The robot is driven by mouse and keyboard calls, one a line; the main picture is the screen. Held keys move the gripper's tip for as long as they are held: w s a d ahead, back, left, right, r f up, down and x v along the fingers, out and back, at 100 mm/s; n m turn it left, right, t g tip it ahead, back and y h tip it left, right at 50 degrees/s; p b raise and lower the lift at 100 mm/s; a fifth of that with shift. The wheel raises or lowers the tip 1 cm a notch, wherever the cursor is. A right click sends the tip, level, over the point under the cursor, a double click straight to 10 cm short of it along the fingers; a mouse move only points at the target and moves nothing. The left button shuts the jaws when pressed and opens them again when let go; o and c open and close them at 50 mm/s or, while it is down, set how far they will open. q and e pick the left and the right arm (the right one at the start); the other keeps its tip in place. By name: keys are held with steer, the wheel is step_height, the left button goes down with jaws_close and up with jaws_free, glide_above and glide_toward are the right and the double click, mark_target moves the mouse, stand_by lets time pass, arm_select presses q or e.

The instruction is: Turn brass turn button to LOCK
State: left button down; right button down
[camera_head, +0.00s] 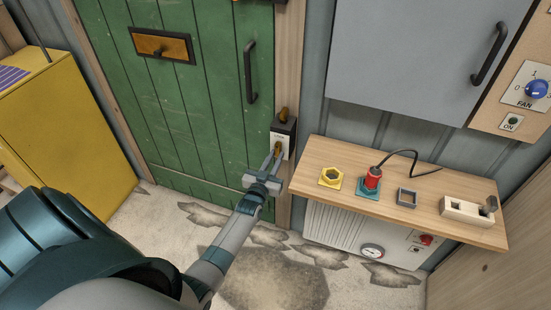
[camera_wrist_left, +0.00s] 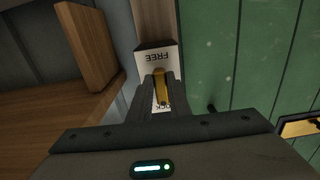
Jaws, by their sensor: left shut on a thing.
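The brass turn button (camera_wrist_left: 159,84) sits on a white plate (camera_wrist_left: 153,60) on the wooden door post. In the left wrist view the word FREE reads upside down at the plate's far end, and part of another word shows near my gripper. The button lies lengthwise along the plate; I cannot tell which end is its pointer. My left gripper (camera_wrist_left: 161,88) is shut on the button, one finger on each side. In the head view my left gripper (camera_head: 277,154) reaches the plate (camera_head: 283,141) from below. The button (camera_head: 279,147) shows partly between its fingers. My right gripper is not in view.
The green door (camera_head: 200,90) with a black handle (camera_head: 250,72) is left of the post. A wooden shelf (camera_head: 420,220) with several small parts juts out at right. A yellow cabinet (camera_head: 65,125) stands at left.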

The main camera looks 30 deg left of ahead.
arm_select(q)
steer(key=shift+f, duration=0.15)
steer(key=c, duration=1.6)
jaws_free()
steer(key=shift+c, duration=0.2)
steer(key=shift+s, duration=0.1)
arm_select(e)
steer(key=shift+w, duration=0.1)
